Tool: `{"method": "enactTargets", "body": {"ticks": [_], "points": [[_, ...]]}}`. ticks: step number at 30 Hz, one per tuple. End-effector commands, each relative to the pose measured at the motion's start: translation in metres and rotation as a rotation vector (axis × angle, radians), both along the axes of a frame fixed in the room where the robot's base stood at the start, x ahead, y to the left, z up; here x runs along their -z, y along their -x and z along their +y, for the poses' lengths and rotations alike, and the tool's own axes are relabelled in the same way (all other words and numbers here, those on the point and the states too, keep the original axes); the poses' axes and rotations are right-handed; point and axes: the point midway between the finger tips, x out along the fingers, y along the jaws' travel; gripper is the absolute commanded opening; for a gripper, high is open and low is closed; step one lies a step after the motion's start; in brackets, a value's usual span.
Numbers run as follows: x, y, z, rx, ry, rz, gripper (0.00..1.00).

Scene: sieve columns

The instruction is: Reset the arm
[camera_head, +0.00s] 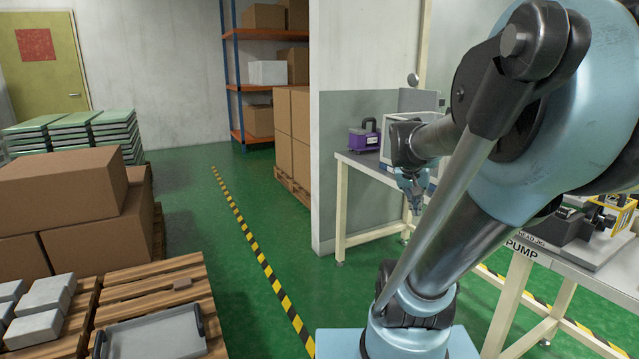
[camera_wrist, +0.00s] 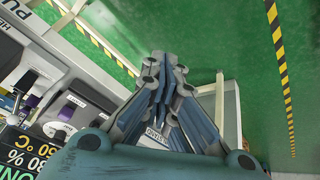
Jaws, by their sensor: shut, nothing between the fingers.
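My gripper (camera_head: 413,201) shows small in the head view, at the end of my arm, pointing down in front of a white table. In the wrist view my gripper (camera_wrist: 168,72) has its fingers together with nothing between them. Green floor lies beyond the fingertips. My large blue and grey arm covers much of the right side of the head view and hides part of the tables behind it.
A table marked PUMP (camera_head: 570,262) stands at the right. A white table (camera_head: 366,168) with a purple device (camera_head: 364,137) stands behind my gripper. Cardboard boxes (camera_head: 65,190) and a pallet with a grey tray (camera_head: 155,335) are at the left. The green floor between is clear.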

Motion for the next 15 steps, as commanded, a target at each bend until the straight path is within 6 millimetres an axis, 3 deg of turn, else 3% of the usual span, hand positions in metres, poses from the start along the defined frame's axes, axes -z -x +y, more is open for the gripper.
{"method": "enactTargets", "body": {"ticks": [3,9,15], "points": [[0.028,0.037,0.027,-0.104,-0.047,0.056,0.0],[0.071,0.092,0.066,-0.28,-0.126,0.136,0.0],[0.098,0.124,0.089,-0.397,-0.177,0.18,0.0]]}}
